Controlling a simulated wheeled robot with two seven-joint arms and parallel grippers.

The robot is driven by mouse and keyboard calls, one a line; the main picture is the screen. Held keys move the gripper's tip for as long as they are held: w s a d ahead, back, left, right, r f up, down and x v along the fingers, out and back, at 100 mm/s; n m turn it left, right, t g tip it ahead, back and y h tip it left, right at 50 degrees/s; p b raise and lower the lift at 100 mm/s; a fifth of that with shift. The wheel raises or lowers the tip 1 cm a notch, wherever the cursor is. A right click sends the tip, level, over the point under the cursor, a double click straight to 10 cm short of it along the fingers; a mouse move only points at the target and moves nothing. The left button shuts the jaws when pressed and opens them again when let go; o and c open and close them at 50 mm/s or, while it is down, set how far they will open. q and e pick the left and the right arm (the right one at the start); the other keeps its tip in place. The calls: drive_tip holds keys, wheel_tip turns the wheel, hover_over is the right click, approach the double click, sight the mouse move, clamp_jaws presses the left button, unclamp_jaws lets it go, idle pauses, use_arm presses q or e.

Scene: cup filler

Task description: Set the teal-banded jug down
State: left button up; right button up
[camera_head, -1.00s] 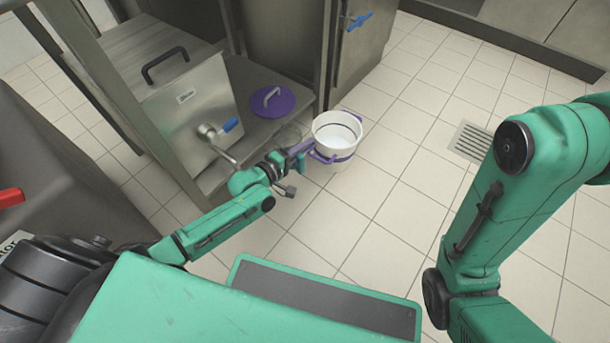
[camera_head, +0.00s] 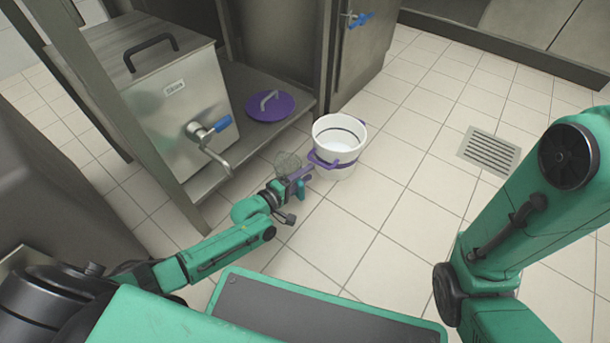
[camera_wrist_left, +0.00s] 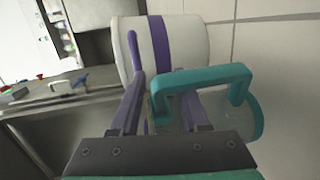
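The teal-banded jug (camera_head: 287,161) is clear, with a teal handle (camera_head: 300,190). In the left wrist view its teal handle (camera_wrist_left: 205,78) crosses between and beyond the purple-grey fingers, and its clear body lies low at right. My left gripper (camera_head: 301,173) appears shut on the jug at the handle, though the fingers partly hide the contact. The jug looks tilted in the wrist view. I cannot tell whether it touches the floor. My right arm shows at right, but its gripper is out of view.
A white bucket (camera_head: 338,133) with a purple band stands on the floor just beyond the jug. A steel tank (camera_head: 175,95) with a blue-handled tap (camera_head: 215,127) and a purple lid (camera_head: 270,107) rest on a low shelf. Floor to the right is clear around a drain (camera_head: 489,150).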

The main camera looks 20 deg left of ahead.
use_arm(q)
drive_tip(key=p+v, duration=0.6)
drive_tip(key=v, duration=0.6)
drive_tip(key=shift+r, duration=0.15)
